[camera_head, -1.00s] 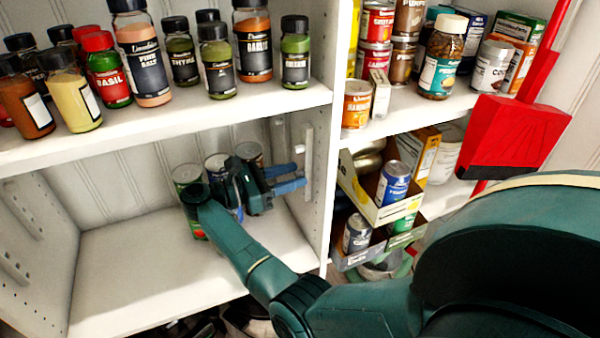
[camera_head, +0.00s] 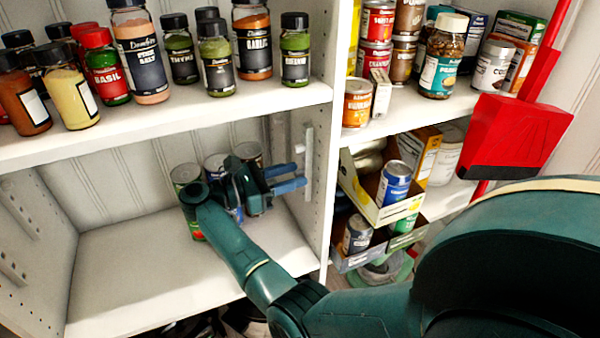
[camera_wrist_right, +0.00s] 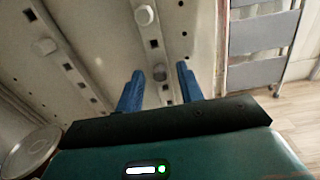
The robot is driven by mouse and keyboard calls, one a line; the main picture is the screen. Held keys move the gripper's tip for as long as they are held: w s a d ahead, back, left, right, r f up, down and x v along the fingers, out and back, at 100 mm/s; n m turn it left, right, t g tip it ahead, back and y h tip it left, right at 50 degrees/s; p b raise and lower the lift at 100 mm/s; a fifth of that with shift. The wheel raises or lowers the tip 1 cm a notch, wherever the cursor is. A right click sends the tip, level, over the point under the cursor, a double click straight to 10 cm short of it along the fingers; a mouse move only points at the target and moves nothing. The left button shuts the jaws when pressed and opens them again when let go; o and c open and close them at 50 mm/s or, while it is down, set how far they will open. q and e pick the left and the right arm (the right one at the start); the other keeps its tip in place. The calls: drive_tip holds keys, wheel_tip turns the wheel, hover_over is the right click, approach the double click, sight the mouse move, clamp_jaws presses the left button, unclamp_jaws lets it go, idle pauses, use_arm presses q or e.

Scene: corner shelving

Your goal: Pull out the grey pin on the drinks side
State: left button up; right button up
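My right gripper (camera_head: 299,176) is inside the middle-left compartment, its blue fingers pointing at the upright side panel. It also shows in the right wrist view (camera_wrist_right: 160,86), with the two fingers apart and nothing held between them. A small grey pin (camera_wrist_right: 160,72) sticks out of the panel's slotted strip, in line with the gap between the fingertips. I cannot tell how far the fingertips are from it. A paler pin (camera_wrist_right: 144,15) sits farther along the same strip. The grey pin cannot be made out clearly in the head view. My left gripper is not in view.
Several cans (camera_head: 186,174) stand behind and beside my right wrist. The shelf floor (camera_head: 130,260) to their left is bare. Spice jars (camera_head: 140,55) crowd the shelf above. Beyond the panel are a can carton (camera_head: 375,212) and a red dustpan (camera_head: 515,135).

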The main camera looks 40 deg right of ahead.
drive_tip(key=shift+b, duration=0.35)
drive_tip(key=shift+c, duration=0.5)
clamp_jaws()
idle(0.3)
